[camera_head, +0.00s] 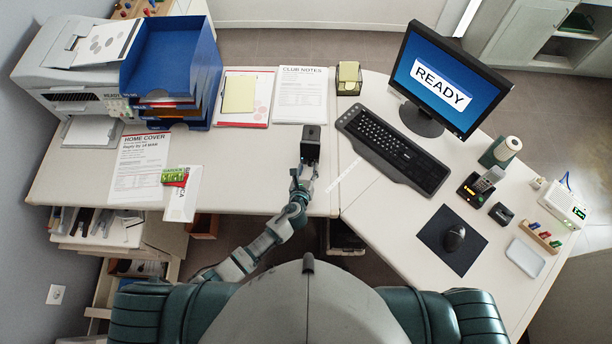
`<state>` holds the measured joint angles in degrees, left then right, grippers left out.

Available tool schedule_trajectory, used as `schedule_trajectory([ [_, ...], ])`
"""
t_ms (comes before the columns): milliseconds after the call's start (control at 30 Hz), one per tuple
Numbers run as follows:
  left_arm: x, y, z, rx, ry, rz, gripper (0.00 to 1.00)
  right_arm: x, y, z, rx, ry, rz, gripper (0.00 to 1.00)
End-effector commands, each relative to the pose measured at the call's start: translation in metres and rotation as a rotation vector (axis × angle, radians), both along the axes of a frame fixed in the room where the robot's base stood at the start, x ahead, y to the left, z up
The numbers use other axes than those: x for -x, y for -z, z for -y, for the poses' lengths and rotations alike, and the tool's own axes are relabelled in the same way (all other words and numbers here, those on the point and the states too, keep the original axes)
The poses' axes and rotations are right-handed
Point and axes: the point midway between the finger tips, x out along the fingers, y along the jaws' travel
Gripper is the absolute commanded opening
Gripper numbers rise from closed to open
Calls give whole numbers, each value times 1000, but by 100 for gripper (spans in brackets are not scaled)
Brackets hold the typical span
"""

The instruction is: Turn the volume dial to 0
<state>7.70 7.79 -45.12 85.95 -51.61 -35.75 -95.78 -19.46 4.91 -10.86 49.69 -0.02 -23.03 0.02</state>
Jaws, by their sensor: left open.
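No dial can be clearly made out. A white box-shaped device (564,203) with a small green lit display stands at the right end of the desk; any dial on it is too small to tell. My left gripper (310,145) is over the middle of the desk, far to the left of this device and apart from it. My right gripper is not in view.
A blue tray stack (172,75) and printer (75,75) stand at left.

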Motion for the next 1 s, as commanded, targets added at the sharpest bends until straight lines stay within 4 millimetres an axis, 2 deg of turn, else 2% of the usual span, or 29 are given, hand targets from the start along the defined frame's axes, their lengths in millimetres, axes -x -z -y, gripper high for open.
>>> schedule_trajectory([
  [300,60,-21,-11,1,2,-3,46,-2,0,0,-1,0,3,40],
  [500,93,-33,-17,1,2,-2,46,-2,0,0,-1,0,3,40],
  [700,105,-38,-20,-1,1,-2,46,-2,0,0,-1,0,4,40],
  [1000,105,-38,-20,-1,0,-1,46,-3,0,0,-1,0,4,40],
])
